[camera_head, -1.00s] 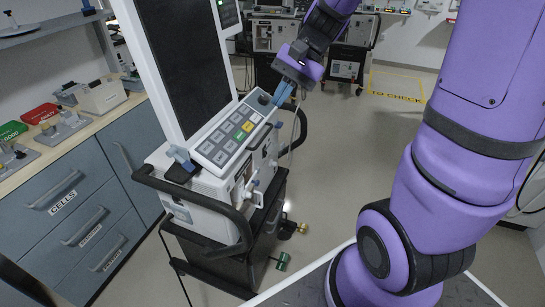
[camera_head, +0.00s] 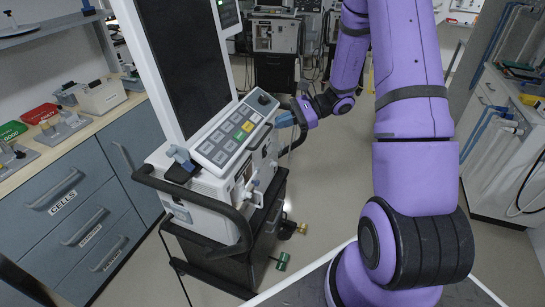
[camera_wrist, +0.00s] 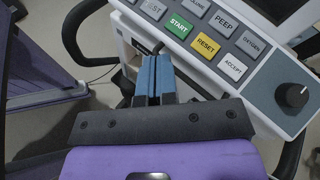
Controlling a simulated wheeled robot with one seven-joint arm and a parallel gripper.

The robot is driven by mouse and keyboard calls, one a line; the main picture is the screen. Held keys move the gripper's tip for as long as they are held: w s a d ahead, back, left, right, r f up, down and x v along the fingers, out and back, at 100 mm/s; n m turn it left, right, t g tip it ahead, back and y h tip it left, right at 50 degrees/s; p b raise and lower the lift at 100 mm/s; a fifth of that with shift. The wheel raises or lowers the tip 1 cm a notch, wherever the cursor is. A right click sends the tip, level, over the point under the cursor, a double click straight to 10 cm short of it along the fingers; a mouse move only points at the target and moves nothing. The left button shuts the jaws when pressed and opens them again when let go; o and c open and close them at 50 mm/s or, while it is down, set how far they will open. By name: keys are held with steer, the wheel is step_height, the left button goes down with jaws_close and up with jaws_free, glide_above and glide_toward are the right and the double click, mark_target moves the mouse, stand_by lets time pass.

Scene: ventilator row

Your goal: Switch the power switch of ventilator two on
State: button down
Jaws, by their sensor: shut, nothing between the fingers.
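A white ventilator (camera_head: 205,187) with a tall dark screen (camera_head: 185,60) stands left of centre; I can read no number on it. Its sloped key panel (camera_head: 230,138) also shows in the wrist view (camera_wrist: 262,70), with START, RESET, ACCEPT, PEEP and OXYGEN keys and a black knob (camera_wrist: 291,95). No power switch can be made out for certain. My gripper (camera_head: 284,119) is at the right side of this ventilator, near the panel's right end. In the wrist view its blue fingers (camera_wrist: 155,62) are together and empty, below the START key. Whether they touch the housing cannot be told.
A black handle rail (camera_head: 240,222) curves around the ventilator's front left. A blue-grey drawer cabinet (camera_head: 70,205) stands at the left. Another machine (camera_head: 275,37) is at the back. A white cart (camera_head: 495,150) stands at the right.

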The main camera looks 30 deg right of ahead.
steer(key=w+d+f+m+t, duration=0.2)
steer(key=d+f+m+t, duration=0.35)
steer(key=f, duration=0.55)
steer(key=m+t+h, duration=0.3)
steer(key=m+h, duration=0.1)
steer(key=m, duration=0.2)
glide_toward(265, 151)
steer(key=s+d+f, duration=0.2)
steer(key=s+d, duration=0.2)
steer(key=d, duration=0.1)
steer(key=shift+s, duration=0.4)
steer(key=shift+f+n+y, duration=0.1)
steer(key=shift+n+y, duration=0.15)
steer(key=shift+y, duration=0.05)
steer(key=x, duration=1.4)
